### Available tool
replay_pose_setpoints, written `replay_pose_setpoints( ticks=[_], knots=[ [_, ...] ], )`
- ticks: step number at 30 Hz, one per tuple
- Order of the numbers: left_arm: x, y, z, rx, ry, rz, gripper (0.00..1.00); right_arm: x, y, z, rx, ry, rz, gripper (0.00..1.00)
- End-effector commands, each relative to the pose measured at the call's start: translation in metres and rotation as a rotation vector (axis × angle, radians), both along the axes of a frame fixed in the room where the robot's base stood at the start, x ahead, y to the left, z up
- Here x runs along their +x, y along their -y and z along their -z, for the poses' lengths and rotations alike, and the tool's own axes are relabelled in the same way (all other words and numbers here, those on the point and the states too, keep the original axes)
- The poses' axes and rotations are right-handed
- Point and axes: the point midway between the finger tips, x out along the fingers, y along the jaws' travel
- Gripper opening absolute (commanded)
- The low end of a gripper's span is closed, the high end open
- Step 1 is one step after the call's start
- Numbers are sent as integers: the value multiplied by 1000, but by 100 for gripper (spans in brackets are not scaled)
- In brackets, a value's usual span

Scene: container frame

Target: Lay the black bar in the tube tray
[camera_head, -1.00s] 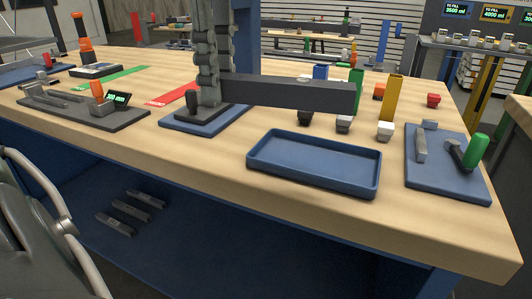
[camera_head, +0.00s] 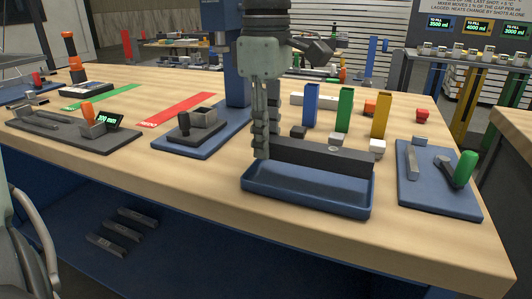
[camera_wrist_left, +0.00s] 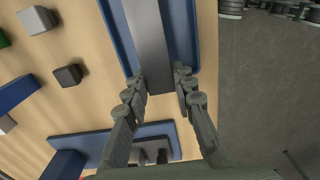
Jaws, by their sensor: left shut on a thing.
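The black bar (camera_head: 322,157) lies lengthwise over the blue tube tray (camera_head: 305,200), hiding most of its back rim. The frames do not clearly show whether it touches the tray floor. My left gripper (camera_head: 261,148) points down at the tray's left end, shut on the bar's left end. In the left wrist view the bar (camera_wrist_left: 148,42) runs away from between the two fingers (camera_wrist_left: 160,85), roughly parallel to the tray's long walls (camera_wrist_left: 185,30). My right gripper is not in view.
Blue, green (camera_head: 345,109) and yellow (camera_head: 381,115) upright tubes stand behind the tray, with small blocks near them. A blue board (camera_head: 440,192) with a green-handled tool lies to the right. Another blue board (camera_head: 190,145) lies to the left. The table edge is in front.

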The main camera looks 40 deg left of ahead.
Motion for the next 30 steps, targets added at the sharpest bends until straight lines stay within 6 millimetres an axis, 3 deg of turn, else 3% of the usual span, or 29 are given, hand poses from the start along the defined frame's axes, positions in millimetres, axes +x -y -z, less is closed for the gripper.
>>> replay_pose_setpoints(
  ticks=[7,20,21,26,30],
  knots=[
    [-1,0,34,-1,-4,0,0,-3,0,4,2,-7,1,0],
    [-1,-1,39,0,0,-1,0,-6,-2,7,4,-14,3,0],
    [-1,-1,39,0,-1,-1,26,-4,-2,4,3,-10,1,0],
    [-1,-1,39,0,-1,-1,46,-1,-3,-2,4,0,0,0],
    [-1,-1,39,0,-1,-1,46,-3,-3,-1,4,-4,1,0]
  ],
)
